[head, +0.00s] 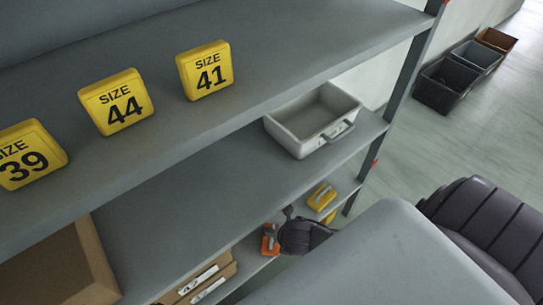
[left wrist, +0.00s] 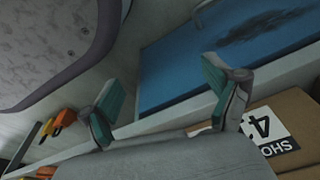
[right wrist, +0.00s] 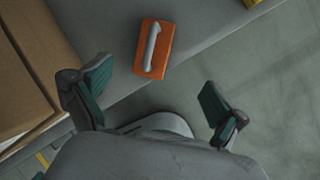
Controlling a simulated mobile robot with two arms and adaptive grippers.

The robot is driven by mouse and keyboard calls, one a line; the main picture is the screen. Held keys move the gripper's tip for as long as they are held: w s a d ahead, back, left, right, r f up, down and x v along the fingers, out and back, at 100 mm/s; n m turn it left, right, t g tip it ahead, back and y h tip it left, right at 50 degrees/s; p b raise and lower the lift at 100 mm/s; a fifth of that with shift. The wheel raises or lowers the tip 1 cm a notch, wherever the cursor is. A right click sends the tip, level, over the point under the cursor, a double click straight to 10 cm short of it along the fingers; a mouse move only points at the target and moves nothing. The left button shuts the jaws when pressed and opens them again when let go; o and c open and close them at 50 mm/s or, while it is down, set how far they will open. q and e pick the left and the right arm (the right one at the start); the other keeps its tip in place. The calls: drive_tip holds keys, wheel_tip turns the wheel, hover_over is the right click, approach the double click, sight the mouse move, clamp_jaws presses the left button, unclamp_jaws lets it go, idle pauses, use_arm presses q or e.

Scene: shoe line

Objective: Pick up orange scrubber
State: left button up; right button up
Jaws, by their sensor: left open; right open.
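The orange scrubber (head: 270,245), a block with a grey handle, lies on the lower shelf in the head view, just left of my right gripper (head: 285,226). In the right wrist view the scrubber (right wrist: 153,52) lies near the shelf's edge, ahead of the open fingers and apart from them. My right gripper (right wrist: 157,85) is open and empty. My left gripper (left wrist: 160,80) is open and empty in the left wrist view and does not show in the head view.
A yellow scrubber-like item (head: 321,196) lies farther along the lower shelf. Cardboard boxes (head: 205,283) stand left of the orange scrubber, and a grey bin (head: 308,142) sits on the shelf above. Yellow size signs (head: 116,102) stand on the top shelf. A rack post (head: 408,70) rises at right.

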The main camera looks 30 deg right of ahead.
sight(269, 248)
drive_tip(key=b+x, duration=0.3)
drive_tip(key=x, duration=0.4)
drive_tip(key=shift+w+a+f, duration=0.1)
drive_tip(key=shift+w+f, duration=0.15)
drive_tip(key=shift+w, duration=0.05)
drive_tip(key=shift+w+f, duration=0.2)
drive_tip(key=shift+f, duration=0.15)
drive_tip(key=b+x, duration=0.1)
drive_tip(key=x, duration=0.1)
drive_tip(key=b+x, duration=0.1)
drive_tip(key=x, duration=0.1)
drive_tip(key=shift+w+f+b, duration=0.2)
drive_tip(key=shift+f+b, duration=0.05)
drive_tip(key=shift+b, duration=0.05)
use_arm(q)
drive_tip(key=w+r, duration=0.2)
drive_tip(key=r, duration=0.7)
drive_tip(key=w+r+t, duration=0.1)
drive_tip(key=w+r, duration=0.1)
drive_tip(key=r, duration=0.8)
drive_tip(key=shift+r, duration=0.15)
use_arm(e)
drive_tip(key=c, duration=1.4)
